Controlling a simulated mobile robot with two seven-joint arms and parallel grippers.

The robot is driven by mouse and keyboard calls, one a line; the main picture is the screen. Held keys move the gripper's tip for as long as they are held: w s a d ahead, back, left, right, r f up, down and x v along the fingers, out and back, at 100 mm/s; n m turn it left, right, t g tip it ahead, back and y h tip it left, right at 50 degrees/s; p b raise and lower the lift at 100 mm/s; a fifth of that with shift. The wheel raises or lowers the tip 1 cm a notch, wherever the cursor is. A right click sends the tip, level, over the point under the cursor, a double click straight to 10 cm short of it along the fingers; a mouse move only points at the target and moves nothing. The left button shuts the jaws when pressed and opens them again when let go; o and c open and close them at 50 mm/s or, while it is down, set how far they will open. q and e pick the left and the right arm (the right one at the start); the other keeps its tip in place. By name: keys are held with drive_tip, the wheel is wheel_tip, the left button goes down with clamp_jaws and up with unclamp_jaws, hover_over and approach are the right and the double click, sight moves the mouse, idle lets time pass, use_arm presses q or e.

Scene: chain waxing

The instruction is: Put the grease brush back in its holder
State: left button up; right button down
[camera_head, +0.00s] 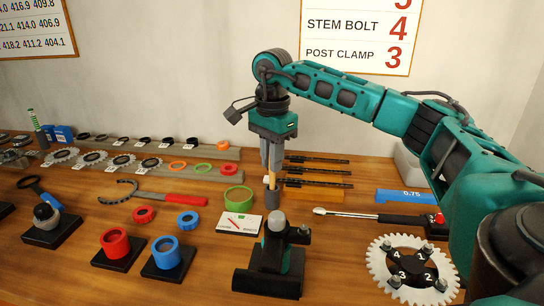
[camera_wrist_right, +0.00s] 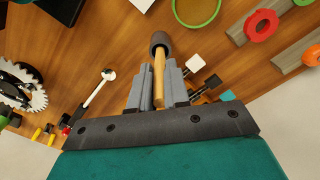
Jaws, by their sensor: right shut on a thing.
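The grease brush (camera_head: 272,180) has a light wooden handle and points downward. My right gripper (camera_head: 272,165) is shut on its handle, above the middle of the table. In the right wrist view the handle (camera_wrist_right: 159,75) runs between the fingers (camera_wrist_right: 158,88). A dark grey cylinder (camera_wrist_right: 160,41) surrounds the handle's far end; it also shows in the head view (camera_head: 272,198). I cannot tell whether this is the brush head or a holder cup, nor whether it touches the table. My left gripper is not in view.
A black stand with a grey ball (camera_head: 277,218) is in front of the brush. A green ring (camera_head: 238,197) and a white card (camera_head: 240,223) lie to the left. Dark tools (camera_head: 315,184) lie behind right, and a ratchet (camera_head: 375,216) lies right.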

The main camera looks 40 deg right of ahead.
drive_tip(key=c, duration=1)
unclamp_jaws()
wheel_tip(320, 180, up, 12)
drive_tip(key=shift+d+r+p, duration=0.1)
drive_tip(key=shift+p, duration=1.1)
drive_tip(key=shift+r, duration=0.35)
